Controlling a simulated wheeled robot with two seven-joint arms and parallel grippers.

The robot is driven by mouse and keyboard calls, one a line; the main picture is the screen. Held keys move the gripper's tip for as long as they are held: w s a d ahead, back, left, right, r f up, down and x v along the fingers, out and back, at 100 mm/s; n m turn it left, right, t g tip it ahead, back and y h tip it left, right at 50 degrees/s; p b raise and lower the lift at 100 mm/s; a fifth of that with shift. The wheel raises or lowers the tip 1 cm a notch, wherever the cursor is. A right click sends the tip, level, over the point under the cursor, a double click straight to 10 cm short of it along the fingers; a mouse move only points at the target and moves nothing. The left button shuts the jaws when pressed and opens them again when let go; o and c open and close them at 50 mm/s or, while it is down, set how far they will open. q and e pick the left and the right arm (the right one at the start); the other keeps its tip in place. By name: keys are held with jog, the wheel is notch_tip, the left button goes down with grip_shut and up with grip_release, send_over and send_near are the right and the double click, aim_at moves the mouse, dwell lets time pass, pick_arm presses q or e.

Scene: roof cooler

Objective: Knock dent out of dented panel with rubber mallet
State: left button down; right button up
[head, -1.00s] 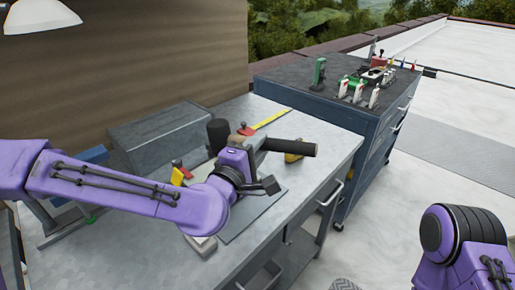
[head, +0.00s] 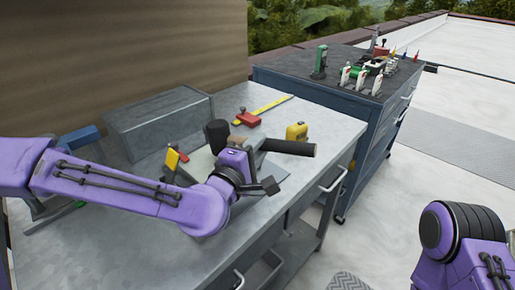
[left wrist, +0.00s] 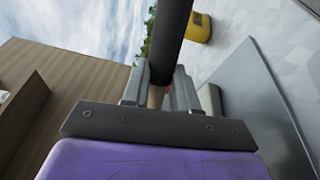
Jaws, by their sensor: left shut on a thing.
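My left gripper (head: 247,152) is shut on the rubber mallet, above the bench. The mallet's black head (head: 217,134) shows left of the gripper, and its black handle grip (head: 288,147) sticks out to the right. In the left wrist view the black handle (left wrist: 171,40) runs between the fingers (left wrist: 158,92), with a tan part there. The grey panel (head: 268,174) lies on the bench below the gripper, partly hidden by my arm; it seems to show in the left wrist view (left wrist: 255,95). I cannot make out the dent. My right gripper is out of view.
On the metal bench (head: 318,177) are a grey box (head: 160,125), red-and-yellow clamps (head: 175,157), a yellow ruler with a red block (head: 247,119) and a yellow tape measure (head: 297,131). A tool cabinet (head: 325,95) stands behind to the right. Open floor lies right.

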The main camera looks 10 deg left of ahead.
pick_arm(q)
notch_tip(320, 180, up, 4)
jog(key=shift+r+p, duration=0.15)
jog(key=shift+p, duration=1)
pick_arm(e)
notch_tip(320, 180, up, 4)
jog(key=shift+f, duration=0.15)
pick_arm(q)
notch_tip(320, 180, up, 8)
jog(key=p, duration=0.7)
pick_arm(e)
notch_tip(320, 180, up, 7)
